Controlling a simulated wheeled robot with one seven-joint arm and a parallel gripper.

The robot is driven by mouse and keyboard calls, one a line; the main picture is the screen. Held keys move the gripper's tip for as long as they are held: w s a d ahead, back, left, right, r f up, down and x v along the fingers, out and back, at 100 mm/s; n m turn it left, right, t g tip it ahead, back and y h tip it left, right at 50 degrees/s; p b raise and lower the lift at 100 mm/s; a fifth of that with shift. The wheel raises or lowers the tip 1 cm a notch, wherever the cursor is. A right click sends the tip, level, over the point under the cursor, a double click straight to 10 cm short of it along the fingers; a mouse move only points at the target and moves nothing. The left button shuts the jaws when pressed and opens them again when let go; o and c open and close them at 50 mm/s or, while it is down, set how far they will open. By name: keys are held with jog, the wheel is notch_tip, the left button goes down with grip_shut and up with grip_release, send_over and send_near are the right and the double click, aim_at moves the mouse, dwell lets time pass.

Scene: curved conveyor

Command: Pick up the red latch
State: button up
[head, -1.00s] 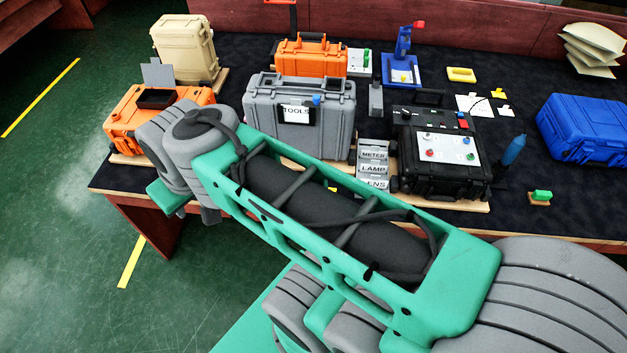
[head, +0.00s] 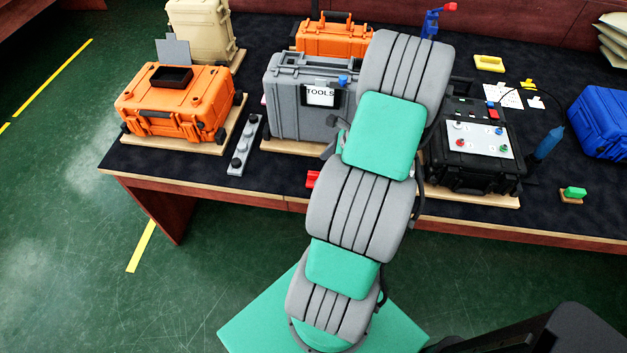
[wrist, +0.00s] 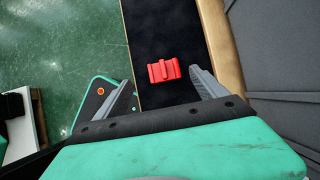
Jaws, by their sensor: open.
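The red latch (wrist: 164,70) is a small ridged block lying on the dark tabletop (wrist: 158,22) in the wrist view. In the head view part of the red latch (head: 312,179) shows at the table's front edge, left of my arm. My gripper (wrist: 164,92) is open, with one grey finger on each side in the wrist view. The latch appears between and just beyond the fingertips, apart from both. My gripper is hidden behind my arm in the head view.
A grey toolbox labelled TOOLS (head: 290,104) stands behind the latch. An orange case (head: 180,105) stands to the left, with a grey bar with knobs (head: 243,146) beside it. A black case with a panel (head: 466,160) stands to the right. The table's front edge is close to the latch.

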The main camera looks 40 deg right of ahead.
aim_at(314, 174)
jog(key=x, duration=0.4)
jog(key=p+x, duration=0.1)
jog(key=x, duration=0.1)
jog(key=shift+w+d+f, duration=0.1)
jog(key=shift+w+f, duration=0.05)
jog(key=shift+w, duration=0.2)
jog(key=shift+c, duration=0.3)
jog(key=c, duration=1.4)
